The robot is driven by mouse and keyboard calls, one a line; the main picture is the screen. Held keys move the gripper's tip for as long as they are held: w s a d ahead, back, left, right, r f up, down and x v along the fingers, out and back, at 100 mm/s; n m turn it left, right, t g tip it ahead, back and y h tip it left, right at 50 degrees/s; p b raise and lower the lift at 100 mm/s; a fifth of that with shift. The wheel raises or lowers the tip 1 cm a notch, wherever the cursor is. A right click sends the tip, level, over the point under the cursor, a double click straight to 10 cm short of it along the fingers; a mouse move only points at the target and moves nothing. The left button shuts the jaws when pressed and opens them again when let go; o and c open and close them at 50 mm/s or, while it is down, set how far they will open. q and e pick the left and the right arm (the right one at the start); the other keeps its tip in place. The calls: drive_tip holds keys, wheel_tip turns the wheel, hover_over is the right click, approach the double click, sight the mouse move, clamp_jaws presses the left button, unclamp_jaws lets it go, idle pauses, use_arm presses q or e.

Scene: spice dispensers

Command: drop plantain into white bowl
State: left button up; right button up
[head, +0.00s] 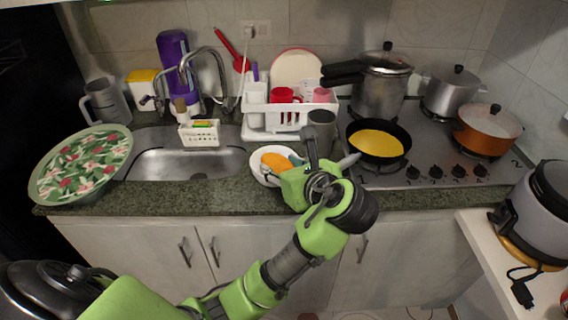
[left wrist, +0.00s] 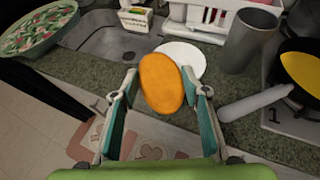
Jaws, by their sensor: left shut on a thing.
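The plantain is an orange oval slice (left wrist: 161,83), and it also shows in the head view (head: 277,163). My left gripper (left wrist: 160,92) is shut on it, with a teal-padded finger on each side. The white bowl (left wrist: 182,57) is on the counter beyond the plantain in the left wrist view. In the head view the bowl (head: 257,168) shows around and behind the plantain, partly hidden by it and my gripper. The gap between plantain and bowl is hard to judge. My right gripper is not in view.
A grey cup (head: 321,131) stands close behind my gripper. A frying pan with yellow contents (head: 379,140) sits on the stove to the right, its handle pointing toward my gripper. The sink (head: 185,163) and a floral platter (head: 81,163) are at left.

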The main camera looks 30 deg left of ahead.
use_arm(q)
drive_tip(key=w+a+r+n+g+y+p, duration=0.2)
drive_tip(key=w+a+r+n+g+p, duration=0.3)
drive_tip(key=w+a+p, duration=0.5)
wheel_tip(320, 180, down, 7)
drive_tip(key=d+b, duration=0.2)
drive_tip(key=b, duration=0.6)
drive_tip(key=shift+s+n+g, duration=0.3)
drive_tip(key=shift+s+g, duration=0.1)
drive_tip(key=shift+d+f, duration=0.1)
drive_tip(key=o, duration=1.5)
